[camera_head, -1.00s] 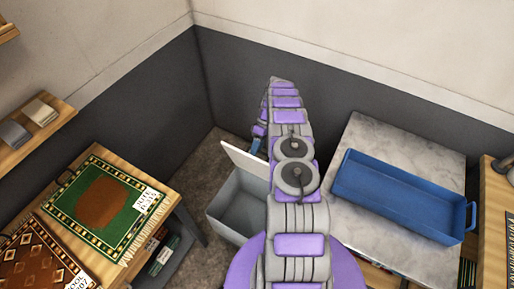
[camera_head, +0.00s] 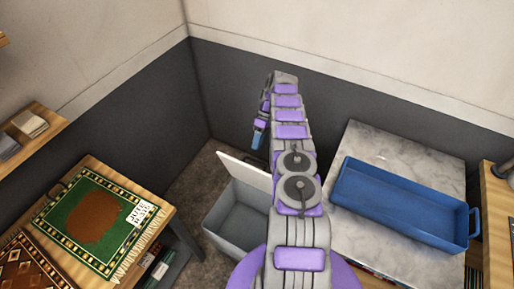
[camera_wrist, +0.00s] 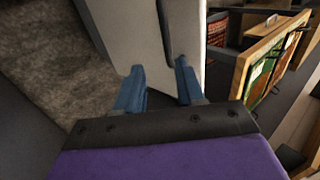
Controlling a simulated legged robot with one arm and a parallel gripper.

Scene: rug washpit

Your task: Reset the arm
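My purple and grey arm rises through the middle of the head view. My gripper (camera_head: 258,139) hangs at its far end, its blue fingers pointing down above the open grey bin. In the wrist view my gripper (camera_wrist: 158,82) shows two blue fingers spread apart, with nothing between them. The white lid (camera_head: 243,171) of the grey bin (camera_head: 232,221) stands raised below the gripper. The lid (camera_wrist: 135,35) also shows beyond the fingers in the wrist view. I cannot tell how close the fingers are to it.
A blue tray (camera_head: 400,205) lies on a marble-topped table (camera_head: 360,150) at right. A green rug with a brown patch (camera_head: 65,215) and a tag lies on a wooden table (camera_head: 185,192) at left. A shelf (camera_head: 60,125) holds folded cloths. Dark walls meet behind the arm.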

